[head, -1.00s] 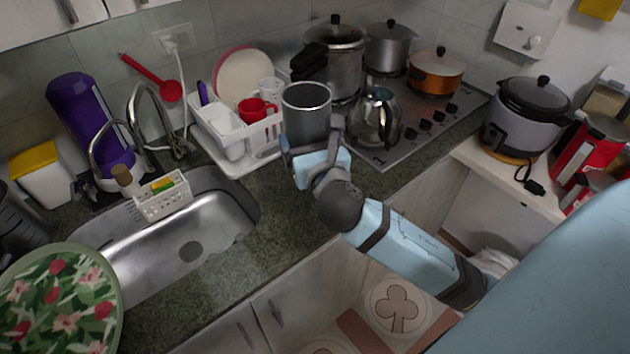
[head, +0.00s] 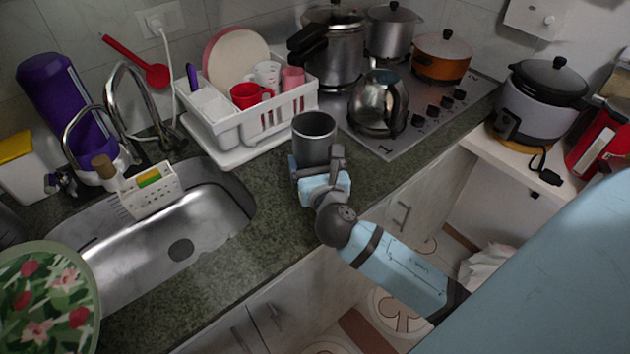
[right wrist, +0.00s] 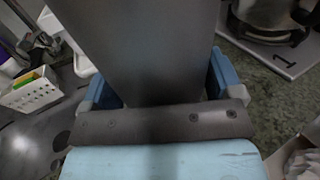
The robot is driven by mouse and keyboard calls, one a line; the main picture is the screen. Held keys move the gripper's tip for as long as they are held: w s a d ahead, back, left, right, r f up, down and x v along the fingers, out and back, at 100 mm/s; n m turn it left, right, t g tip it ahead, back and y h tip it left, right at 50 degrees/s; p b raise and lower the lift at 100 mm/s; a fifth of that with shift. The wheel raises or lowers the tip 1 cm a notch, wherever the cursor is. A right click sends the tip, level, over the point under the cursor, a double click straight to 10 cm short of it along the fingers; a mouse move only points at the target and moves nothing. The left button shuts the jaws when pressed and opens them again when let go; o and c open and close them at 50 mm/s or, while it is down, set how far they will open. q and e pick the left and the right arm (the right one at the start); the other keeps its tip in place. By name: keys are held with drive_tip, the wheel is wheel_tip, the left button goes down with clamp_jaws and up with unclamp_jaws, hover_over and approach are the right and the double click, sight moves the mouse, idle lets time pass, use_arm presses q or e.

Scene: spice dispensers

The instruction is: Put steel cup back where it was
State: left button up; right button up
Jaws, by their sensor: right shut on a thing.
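The steel cup (head: 314,137) is a tall grey metal cylinder, upright, with its open top facing up. My right gripper (head: 319,171) is shut on the cup, one finger on each side of its lower part. The cup is over the counter, in front of the dish rack and left of the stove; I cannot tell whether its base touches the counter. In the right wrist view, the cup (right wrist: 143,50) fills the middle between the blue fingers (right wrist: 160,85), and its base is hidden. My left gripper is not in view.
The white dish rack (head: 243,128) holds cups and plates behind the cup. A steel kettle (head: 378,103) stands on the stove (head: 395,145) to the right. The sink (head: 215,215) lies left. Green counter (head: 262,215) is bare between sink and cup.

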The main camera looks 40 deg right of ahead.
wheel_tip(320, 180, down, 5)
drive_tip(key=shift+r+b, duration=0.1)
drive_tip(key=shift+b, duration=0.5)
drive_tip(key=o, duration=0.9)
drive_tip(key=v, duration=1)
drive_tip(key=shift+s+b, duration=0.2)
drive_tip(key=shift+b, duration=0.1)
drive_tip(key=shift+v, duration=0.8)
